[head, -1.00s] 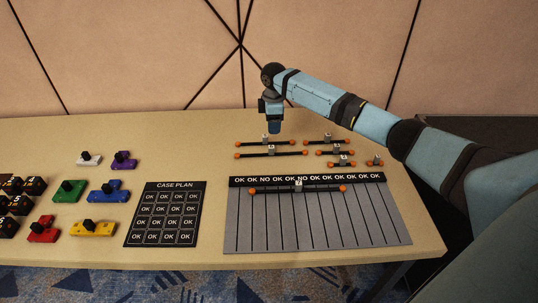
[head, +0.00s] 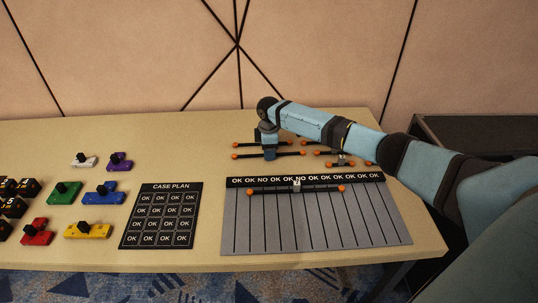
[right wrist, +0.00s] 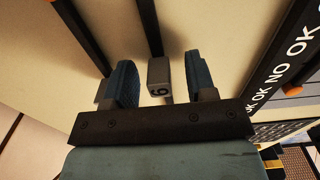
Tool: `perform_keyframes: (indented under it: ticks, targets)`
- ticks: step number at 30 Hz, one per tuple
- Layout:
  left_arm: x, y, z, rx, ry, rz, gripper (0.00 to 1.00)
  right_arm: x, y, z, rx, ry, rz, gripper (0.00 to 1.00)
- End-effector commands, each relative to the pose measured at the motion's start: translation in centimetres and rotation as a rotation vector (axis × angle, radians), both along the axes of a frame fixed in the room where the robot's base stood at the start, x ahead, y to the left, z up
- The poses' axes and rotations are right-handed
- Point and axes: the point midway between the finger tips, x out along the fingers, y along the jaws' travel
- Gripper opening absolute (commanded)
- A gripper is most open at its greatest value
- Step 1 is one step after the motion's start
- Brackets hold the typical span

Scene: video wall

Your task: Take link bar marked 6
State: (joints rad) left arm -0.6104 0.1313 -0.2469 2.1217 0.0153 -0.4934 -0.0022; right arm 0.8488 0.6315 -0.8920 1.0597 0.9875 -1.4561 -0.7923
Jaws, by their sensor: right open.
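The link bar marked 6 (head: 290,154) is the nearer of two long black bars with orange ends behind the grey board. In the right wrist view its grey block (right wrist: 160,78) carries the mark and sits between my two blue fingers, with a gap on each side. My right gripper (head: 269,154) points down over the middle of this bar and hides its block in the head view. In the right wrist view the gripper (right wrist: 161,82) is open and holds nothing. My left gripper is not in view.
Another long bar (head: 242,143) lies parallel just behind. Shorter bars (head: 340,161) lie to the right, partly under my arm. A bar marked 7 (head: 320,189) lies on the grey board (head: 300,235). The case plan (head: 160,215) and coloured knobbed blocks stand left.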

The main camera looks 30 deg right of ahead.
Motion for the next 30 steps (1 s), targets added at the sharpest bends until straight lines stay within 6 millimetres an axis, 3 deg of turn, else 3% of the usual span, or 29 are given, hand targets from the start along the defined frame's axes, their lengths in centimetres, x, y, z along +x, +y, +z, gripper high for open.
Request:
perform_keyframes:
  ticks: [2,9,20,26,30]
  targets:
    - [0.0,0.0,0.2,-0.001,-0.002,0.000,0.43,0.0,0.0,0.1,0.000,0.000,0.000,0.51]
    - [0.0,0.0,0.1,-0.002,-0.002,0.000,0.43,0.0,0.0,0.1,0.000,0.000,0.000,0.00]
    - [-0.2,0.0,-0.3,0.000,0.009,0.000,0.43,0.1,0.0,0.7,0.000,-0.001,-0.001,0.00]
    - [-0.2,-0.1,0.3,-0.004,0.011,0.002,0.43,0.1,0.0,4.4,0.000,-0.004,0.000,0.00]
    - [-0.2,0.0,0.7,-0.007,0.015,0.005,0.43,0.1,0.0,8.4,0.000,-0.004,0.001,0.00]
